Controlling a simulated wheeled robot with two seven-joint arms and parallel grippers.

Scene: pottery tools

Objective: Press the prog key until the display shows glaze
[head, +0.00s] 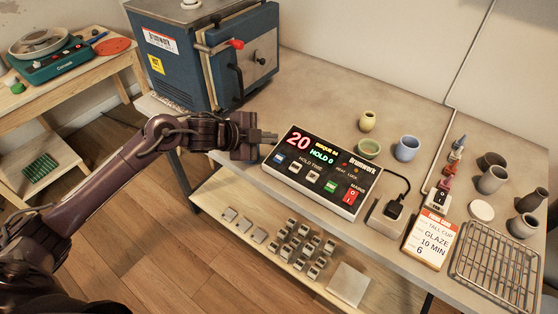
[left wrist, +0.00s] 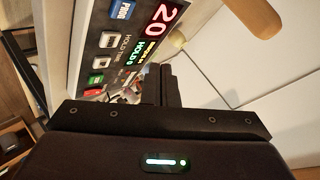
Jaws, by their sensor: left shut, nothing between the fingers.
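The kiln controller (head: 316,198) is a white-edged black panel on the table. Its display (head: 311,146) shows a red 20, a small yellow line that looks like "BISQUE 04", and a green "HOLD 0". The blue prog key (head: 279,158) is at the panel's left end; it also shows in the left wrist view (left wrist: 122,10), apart from the fingers. My left gripper (head: 271,137) is shut and empty, just left of the panel's upper left corner. In the left wrist view its fingers (left wrist: 167,85) point toward the panel's edge. My right gripper is not in view.
White keys, a green key (head: 331,187) and a red main switch (head: 350,196) share the panel. A blue kiln (head: 205,50) stands behind my arm. A card (head: 430,238) reads tall cup, glaze, 10 min, 6. Small pots and a wire rack (head: 497,266) stand right.

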